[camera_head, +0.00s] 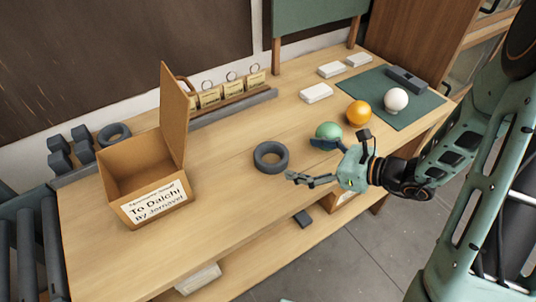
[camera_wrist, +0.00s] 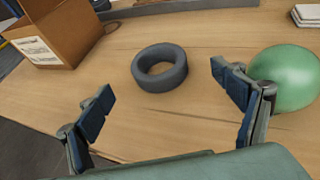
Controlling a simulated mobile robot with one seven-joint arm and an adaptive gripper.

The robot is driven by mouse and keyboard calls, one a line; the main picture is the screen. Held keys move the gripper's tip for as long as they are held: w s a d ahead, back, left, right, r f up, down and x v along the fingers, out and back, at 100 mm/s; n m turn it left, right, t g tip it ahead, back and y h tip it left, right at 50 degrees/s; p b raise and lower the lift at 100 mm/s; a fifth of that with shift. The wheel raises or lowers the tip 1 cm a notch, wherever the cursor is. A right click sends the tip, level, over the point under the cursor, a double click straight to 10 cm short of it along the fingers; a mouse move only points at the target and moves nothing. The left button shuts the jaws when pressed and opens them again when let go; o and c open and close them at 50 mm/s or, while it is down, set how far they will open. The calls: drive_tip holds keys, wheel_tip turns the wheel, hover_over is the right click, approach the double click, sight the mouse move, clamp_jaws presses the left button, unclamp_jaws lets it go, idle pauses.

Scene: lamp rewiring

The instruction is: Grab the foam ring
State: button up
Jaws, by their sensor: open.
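A dark grey foam ring (camera_head: 271,157) lies flat on the wooden table, left of my gripper in the head view. Another dark grey ring (camera_head: 114,134) lies at the back left behind the cardboard box. In the wrist view the nearer foam ring (camera_wrist: 160,68) lies ahead of my gripper, between the lines of its two fingers. My gripper (camera_head: 312,162) is open and empty, its fingers spread wide with blue pads. It also shows in the wrist view (camera_wrist: 165,95). The ring is apart from both fingers.
An open cardboard box (camera_head: 153,180) labelled "To Daichi" stands at the left. A green ball (camera_head: 328,130) sits close beside my gripper. Table around the nearer ring is clear.

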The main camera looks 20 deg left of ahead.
sight(263, 152)
drive_tip(key=x, duration=1)
drive_tip(key=shift+s+a+f, duration=0.25)
drive_tip(key=shift+a, duration=0.05)
drive_tip(key=c, duration=0.9)
